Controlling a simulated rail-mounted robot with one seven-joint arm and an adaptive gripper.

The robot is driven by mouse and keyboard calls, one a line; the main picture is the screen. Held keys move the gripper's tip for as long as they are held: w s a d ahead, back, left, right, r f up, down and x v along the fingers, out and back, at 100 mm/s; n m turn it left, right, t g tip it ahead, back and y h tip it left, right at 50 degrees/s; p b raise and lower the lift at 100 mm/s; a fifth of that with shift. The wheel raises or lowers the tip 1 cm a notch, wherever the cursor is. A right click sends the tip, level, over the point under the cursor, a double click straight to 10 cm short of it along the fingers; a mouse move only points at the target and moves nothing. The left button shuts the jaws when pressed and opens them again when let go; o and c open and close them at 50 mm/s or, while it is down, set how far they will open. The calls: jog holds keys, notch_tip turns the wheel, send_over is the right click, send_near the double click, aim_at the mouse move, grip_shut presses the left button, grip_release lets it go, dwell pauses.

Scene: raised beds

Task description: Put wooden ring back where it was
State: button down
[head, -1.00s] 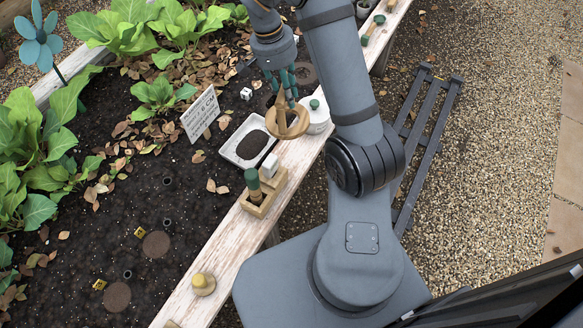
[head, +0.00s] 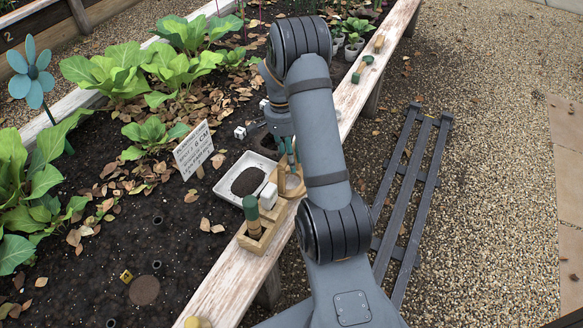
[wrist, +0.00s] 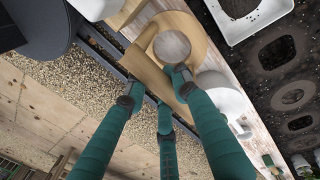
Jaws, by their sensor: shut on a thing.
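The wooden ring (head: 293,184) is light brown with an upright wooden part. My gripper (head: 289,158) is shut on that part, with the ring below the fingers. The ring is over or on the whitewashed plank edge (head: 233,283) of the bed; I cannot tell if it touches. In the wrist view the ring (wrist: 196,30) is close beyond the green fingers of my gripper (wrist: 155,88), and a pale grey round patch shows through its opening. My arm partly hides the ring in the head view.
A white tray of soil (head: 226,187) lies left of the ring. A sign (head: 193,150) stands in the soil. A dark slatted frame (head: 425,180) lies on gravel.

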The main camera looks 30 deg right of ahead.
jog(key=shift+f, duration=1.3)
jog(key=shift+f+b, duration=0.15)
jog(key=shift+b, duration=0.25)
jog(key=c, duration=1.5)
grip_release()
jog(key=shift+o, duration=0.5)
jog(key=r+p, duration=0.1)
jog(key=r, duration=0.3)
jog(key=w+r+p, duration=0.1)
jog(key=r+p, duration=0.1)
jog(key=r, duration=0.2)
jog(key=a+r+p, duration=0.1)
jog(key=r, duration=0.3)
jog(key=shift+w+r, duration=0.25)
jog(key=shift+d, duration=0.1)
